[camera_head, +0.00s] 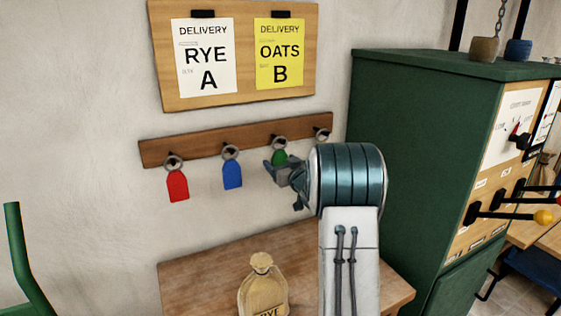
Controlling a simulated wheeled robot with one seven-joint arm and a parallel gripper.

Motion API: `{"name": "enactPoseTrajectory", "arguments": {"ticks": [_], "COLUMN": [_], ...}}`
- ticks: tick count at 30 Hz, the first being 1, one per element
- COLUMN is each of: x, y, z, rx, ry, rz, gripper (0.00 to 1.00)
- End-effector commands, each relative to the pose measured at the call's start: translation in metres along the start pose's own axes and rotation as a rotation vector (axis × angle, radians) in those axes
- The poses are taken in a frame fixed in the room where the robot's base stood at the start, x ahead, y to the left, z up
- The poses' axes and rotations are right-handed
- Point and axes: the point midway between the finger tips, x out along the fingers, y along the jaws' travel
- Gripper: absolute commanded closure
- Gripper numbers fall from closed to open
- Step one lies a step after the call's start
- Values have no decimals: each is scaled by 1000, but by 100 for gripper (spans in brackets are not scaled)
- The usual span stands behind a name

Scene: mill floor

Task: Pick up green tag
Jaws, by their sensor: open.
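The green tag (279,157) hangs by a ring from a hook on the wooden wall rail (200,146), third from the left. My gripper hides its lower part. My gripper (281,184) is open, with its fingers just below and in front of the green tag. I cannot tell whether a finger touches the tag. A red tag (177,186) and a blue tag (232,174) hang on the hooks to the left. The hook at the right end (322,134) shows a ring but no coloured tag that I can make out.
A board (245,50) with RYE A and OATS B sheets hangs above the rail. A wooden table (205,275) below bears a tied sack (262,290) marked RYE. A green cabinet (425,150) with levers stands close on the right. A green frame (22,262) is at lower left.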

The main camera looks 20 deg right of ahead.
Motion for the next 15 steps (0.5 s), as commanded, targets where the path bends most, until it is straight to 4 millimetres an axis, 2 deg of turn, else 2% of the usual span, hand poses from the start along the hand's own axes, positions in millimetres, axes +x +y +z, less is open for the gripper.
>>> {"name": "enactPoseTrajectory", "arguments": {"ticks": [3,11,12,15], "x": [11,14,14,14], "y": [0,0,0,0], "z": [-1,-1,-1,-1], "rx": [0,0,0,0], "ry": [1,1,1,1], "rz": [0,1,1,0], "gripper": [25,25,27,55]}}
